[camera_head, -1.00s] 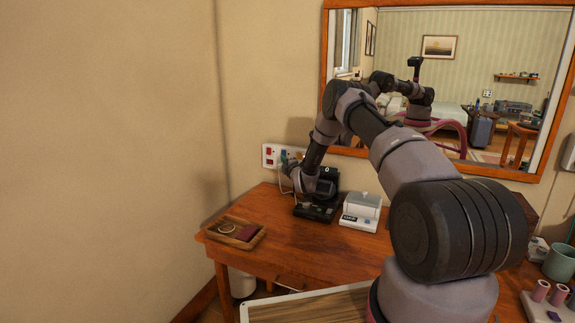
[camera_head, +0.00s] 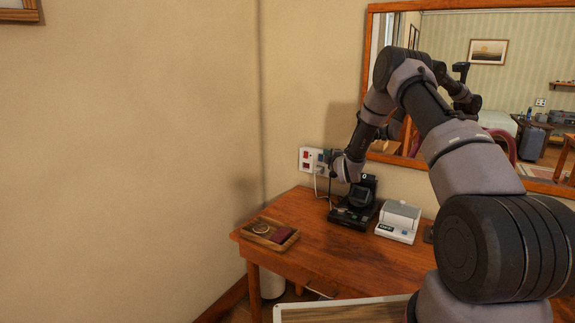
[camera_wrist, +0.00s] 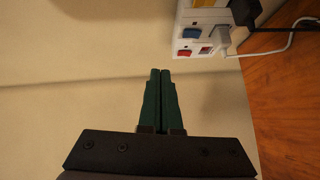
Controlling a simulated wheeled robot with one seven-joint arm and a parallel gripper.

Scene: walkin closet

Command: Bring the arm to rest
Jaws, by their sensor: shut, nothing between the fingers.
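My arm (camera_head: 430,110) reaches over the wooden desk, bent high at the elbow, with its wrist low near the wall. My gripper (camera_wrist: 160,73) shows in the wrist view as two green fingers pressed together, with nothing between them. It points at the bare beige wall, beside the white socket panel. In the head view the gripper's fingers are small and mostly hidden by the wrist, close to the socket panel (camera_head: 313,160).
The desk (camera_head: 330,262) holds a wooden tray (camera_head: 249,236) with small items, a black device (camera_head: 345,216) below my wrist, and a white box-like device (camera_head: 398,222). A plug and cables hang at the socket panel. A mirror (camera_head: 455,20) is behind my arm.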

